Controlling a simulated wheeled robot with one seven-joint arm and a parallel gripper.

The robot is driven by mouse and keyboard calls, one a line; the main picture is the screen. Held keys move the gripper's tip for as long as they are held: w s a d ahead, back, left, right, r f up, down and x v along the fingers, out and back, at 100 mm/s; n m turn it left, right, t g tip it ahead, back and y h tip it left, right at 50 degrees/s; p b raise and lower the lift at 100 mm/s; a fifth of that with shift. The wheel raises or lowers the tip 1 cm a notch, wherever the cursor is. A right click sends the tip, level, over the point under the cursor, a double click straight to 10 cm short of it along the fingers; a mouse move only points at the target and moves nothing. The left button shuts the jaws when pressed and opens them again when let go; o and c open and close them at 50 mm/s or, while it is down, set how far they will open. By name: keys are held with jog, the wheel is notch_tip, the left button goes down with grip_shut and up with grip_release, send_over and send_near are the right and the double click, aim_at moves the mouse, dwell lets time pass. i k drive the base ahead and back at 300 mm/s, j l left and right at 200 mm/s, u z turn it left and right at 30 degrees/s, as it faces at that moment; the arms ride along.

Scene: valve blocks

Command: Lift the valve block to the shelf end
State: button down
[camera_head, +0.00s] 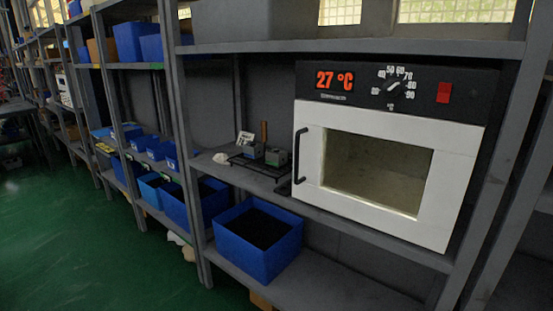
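On the middle shelf (221,170), left of the white oven, a small grey block (276,157) sits on a dark flat stand (255,168). A second, lighter grey piece (245,139) stands tilted beside it on the left. An upright brown handle or rod (264,133) rises behind them. These are small in the picture, and I cannot tell for certain which is the valve block. My gripper is not in view.
A white oven (458,190) reading 27 °C fills the shelf's right part; its dark handle (300,156) is near the stand. Blue bins (258,266) stand on the lower shelf, and more line shelves to the left. The green floor (70,240) is largely clear.

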aim_at(278, 160)
jog(key=i+j+u, duration=0.15)
jog(key=u, duration=0.45)
jog(key=i+j+u, duration=0.1)
jog(key=i+u, duration=0.2)
jog(key=i, duration=0.2)
jog(key=i+u, duration=0.25)
jog(key=i, duration=0.3)
jog(key=i+l, duration=0.35)
jog(key=i, duration=0.2)
jog(key=i+l, duration=0.35)
jog(key=i, duration=0.2)
